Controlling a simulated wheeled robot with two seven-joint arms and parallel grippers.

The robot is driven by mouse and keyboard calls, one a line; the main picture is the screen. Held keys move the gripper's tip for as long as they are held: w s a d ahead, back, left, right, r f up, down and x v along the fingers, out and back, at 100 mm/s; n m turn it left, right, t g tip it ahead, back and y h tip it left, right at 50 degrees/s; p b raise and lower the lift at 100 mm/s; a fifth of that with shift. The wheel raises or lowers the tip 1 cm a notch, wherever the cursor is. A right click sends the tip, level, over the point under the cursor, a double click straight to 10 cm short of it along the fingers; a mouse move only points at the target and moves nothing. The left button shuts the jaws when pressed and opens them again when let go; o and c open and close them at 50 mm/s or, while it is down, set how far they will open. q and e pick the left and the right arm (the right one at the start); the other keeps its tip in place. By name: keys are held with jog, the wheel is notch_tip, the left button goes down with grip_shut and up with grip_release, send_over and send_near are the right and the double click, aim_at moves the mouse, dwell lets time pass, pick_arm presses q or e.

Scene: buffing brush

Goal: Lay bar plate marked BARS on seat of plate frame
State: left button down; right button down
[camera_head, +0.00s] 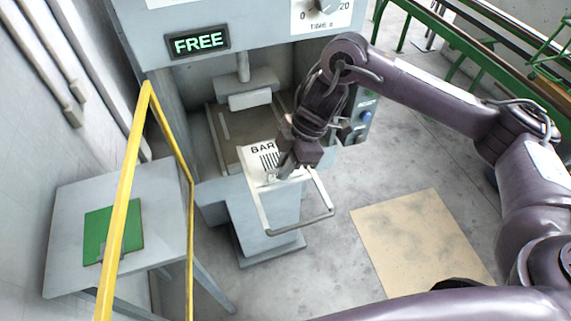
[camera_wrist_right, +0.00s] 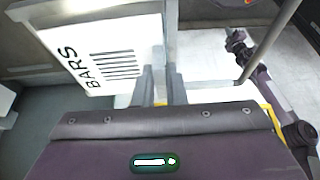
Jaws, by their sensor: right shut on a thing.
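The bar plate (camera_head: 259,151) is a pale square plate with BARS and black stripes. It shows large and turned in the right wrist view (camera_wrist_right: 88,45). My right gripper (camera_head: 284,172) is shut on its near edge; the fingers also show in the right wrist view (camera_wrist_right: 161,88). The plate frame (camera_head: 301,231) has a grey rod loop at the front of the machine, below the plate. The plate and gripper hide its seat, so I cannot tell whether they touch. A small purple arm end, apparently my left gripper (camera_wrist_right: 238,43), shows in the right wrist view; its jaws are unclear.
The grey machine (camera_head: 130,30) has a lit FREE sign (camera_head: 199,42) and a press head (camera_head: 248,90) behind the plate. A yellow rail (camera_head: 134,150) and a side table (camera_head: 70,230) with a green mat (camera_head: 104,226) stand left. A beige floor panel (camera_head: 420,235) lies right.

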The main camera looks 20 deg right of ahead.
jog(key=shift+s+f, duration=0.2)
jog(key=shift+f, duration=0.2)
jog(key=c, duration=1.4)
grip_release()
jog(key=shift+w, duration=0.15)
jog(key=v, duration=0.8)
jog(key=shift+a+f, duration=0.1)
jog(key=shift+f, duration=0.05)
